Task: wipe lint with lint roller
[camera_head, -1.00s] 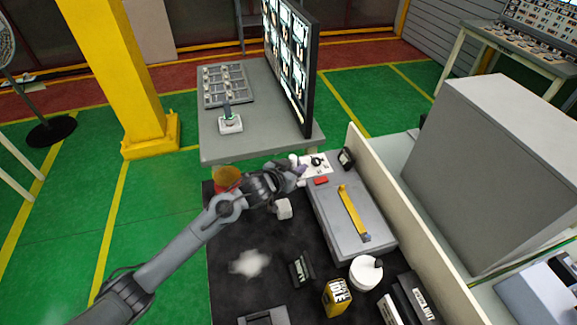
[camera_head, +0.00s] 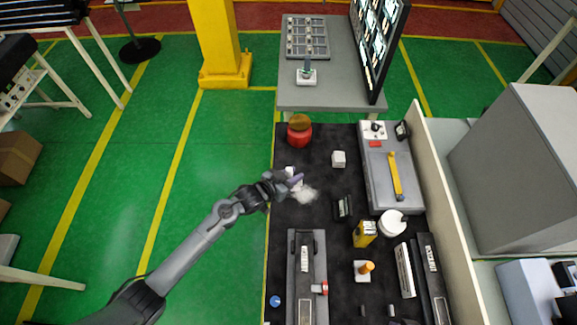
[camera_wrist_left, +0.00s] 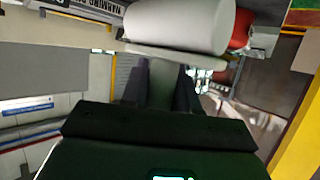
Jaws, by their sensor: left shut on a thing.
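The lint shows as a fuzzy white patch (camera_head: 306,194) on the dark mat (camera_head: 330,215). My left gripper (camera_head: 294,183) is at the left edge of the patch and is shut on the lint roller (camera_head: 290,171). In the left wrist view, the roller's large white cylinder (camera_wrist_left: 180,25) lies just beyond my left gripper's dark fingers (camera_wrist_left: 160,85). The handle is mostly hidden between the fingers. I cannot tell whether the roller touches the mat. My right gripper is not in view.
A long grey device (camera_head: 306,275) lies in front. The grey machine (camera_head: 393,178) is further right.

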